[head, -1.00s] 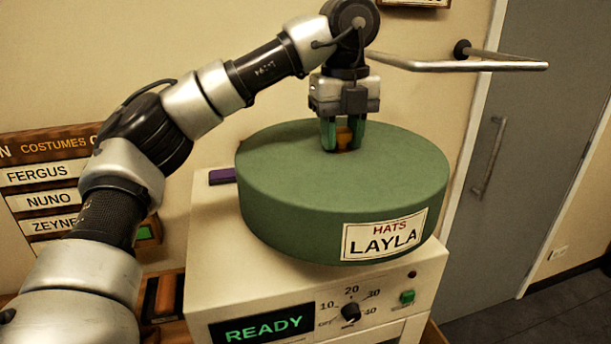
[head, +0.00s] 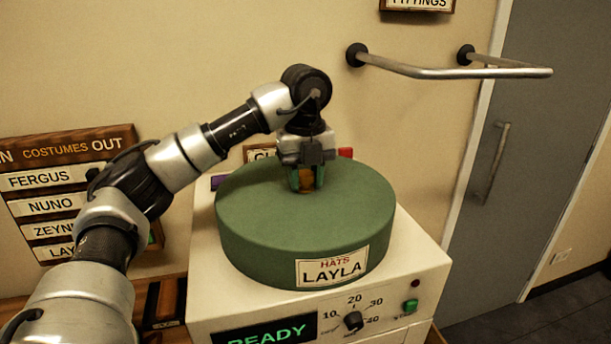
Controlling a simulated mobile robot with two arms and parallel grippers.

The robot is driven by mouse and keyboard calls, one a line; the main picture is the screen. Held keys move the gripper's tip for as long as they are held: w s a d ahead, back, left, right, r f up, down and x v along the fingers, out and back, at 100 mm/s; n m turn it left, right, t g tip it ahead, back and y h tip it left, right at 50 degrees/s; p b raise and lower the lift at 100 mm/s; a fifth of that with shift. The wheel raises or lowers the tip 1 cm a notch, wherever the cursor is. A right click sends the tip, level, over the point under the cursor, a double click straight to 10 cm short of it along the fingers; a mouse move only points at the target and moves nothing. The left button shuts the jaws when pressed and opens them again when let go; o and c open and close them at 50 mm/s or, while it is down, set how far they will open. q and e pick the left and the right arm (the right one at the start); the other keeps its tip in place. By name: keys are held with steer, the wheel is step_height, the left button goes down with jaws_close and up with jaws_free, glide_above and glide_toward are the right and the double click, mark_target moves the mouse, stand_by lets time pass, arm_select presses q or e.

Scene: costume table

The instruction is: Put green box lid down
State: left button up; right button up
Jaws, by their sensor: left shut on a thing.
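The green box lid (head: 270,236) is a thick, round, drum-like green piece with a "HATS LAYLA" label on its front. It is level, over the top of a cream machine (head: 207,255); it looks on or very close to that top, and I cannot tell which. My left gripper (head: 307,186) points down and is shut on the orange-brown knob (head: 307,180) at the lid's top. The lid's underside is hidden. My right gripper is not in view.
The machine's front has a green "READY" display (head: 264,333), a dial (head: 354,321) and a green button (head: 411,306). Behind the lid show a purple item (head: 217,182), a red item (head: 346,153) and a partly hidden sign (head: 260,153). A metal rail (head: 440,72) juts from the wall.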

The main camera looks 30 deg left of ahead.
arm_select(q)
steer(key=shift+d, duration=0.15)
steer(key=o, duration=0.7)
steer(key=shift+s, duration=0.1)
steer(key=shift+c, duration=0.2)
steer(key=o, duration=0.3)
steer(key=shift+f, duration=0.1)
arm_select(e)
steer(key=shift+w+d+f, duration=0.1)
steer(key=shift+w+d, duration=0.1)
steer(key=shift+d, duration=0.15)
arm_select(q)
step_height(320, 180, up, 12)
steer(key=shift+r+p, duration=0.2)
steer(key=shift+p, duration=0.45)
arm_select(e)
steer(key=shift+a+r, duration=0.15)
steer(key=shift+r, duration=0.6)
